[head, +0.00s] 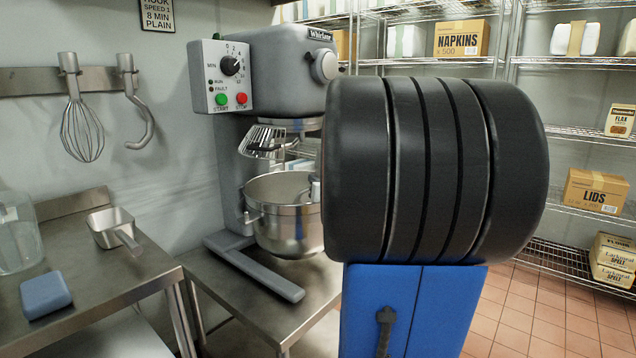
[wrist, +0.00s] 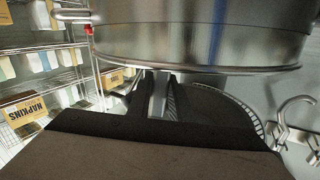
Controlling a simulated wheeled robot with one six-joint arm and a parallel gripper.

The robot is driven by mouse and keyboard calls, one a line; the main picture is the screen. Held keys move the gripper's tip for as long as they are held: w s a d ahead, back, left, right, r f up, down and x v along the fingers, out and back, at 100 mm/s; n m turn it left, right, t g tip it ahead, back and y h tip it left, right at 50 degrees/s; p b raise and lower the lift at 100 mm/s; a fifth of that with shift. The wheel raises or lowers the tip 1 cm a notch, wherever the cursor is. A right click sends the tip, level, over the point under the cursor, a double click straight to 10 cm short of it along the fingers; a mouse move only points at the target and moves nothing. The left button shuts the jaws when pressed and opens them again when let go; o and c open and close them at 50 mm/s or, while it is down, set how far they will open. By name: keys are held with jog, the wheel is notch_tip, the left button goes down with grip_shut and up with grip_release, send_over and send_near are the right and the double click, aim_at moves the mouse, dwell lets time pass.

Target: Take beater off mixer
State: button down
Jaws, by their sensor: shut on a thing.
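The grey stand mixer (head: 285,80) stands on a steel table in the head view, with its steel bowl (head: 285,228) under the head and wire guard. The wrist view is roughly upside down, and the bowl (wrist: 200,40) fills its top. My gripper (wrist: 159,88) is by the bowl's rim, its dark fingers shut on a pale grey upright piece, seemingly the beater (wrist: 159,98). Only a short strip of it shows between the fingers; the rest is hidden. In the head view my arm covers the gripper and the mixer's right side.
A whisk (head: 82,130) and a dough hook (head: 140,112) hang on the wall rail at left. A metal scoop (head: 112,228) and a blue block (head: 46,294) lie on the left counter. Wire shelves with boxes, including napkins (head: 461,39), stand at right. Tiled floor is open there.

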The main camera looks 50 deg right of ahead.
jog(key=shift+t, duration=0.3)
jog(key=shift+s+r, duration=0.3)
jog(key=shift+r, duration=1.1)
jog(key=shift+s+r, duration=0.25)
jog(key=shift+r, duration=1.2)
jog(key=shift+s+r, duration=0.3)
jog(key=shift+r, duration=1.1)
jog(key=shift+r, duration=0.1)
jog(key=s+r, duration=0.6)
jog(key=r, duration=0.2)
jog(key=shift+d+r+m, duration=0.3)
jog(key=shift+r, duration=0.1)
jog(key=shift+s, duration=0.1)
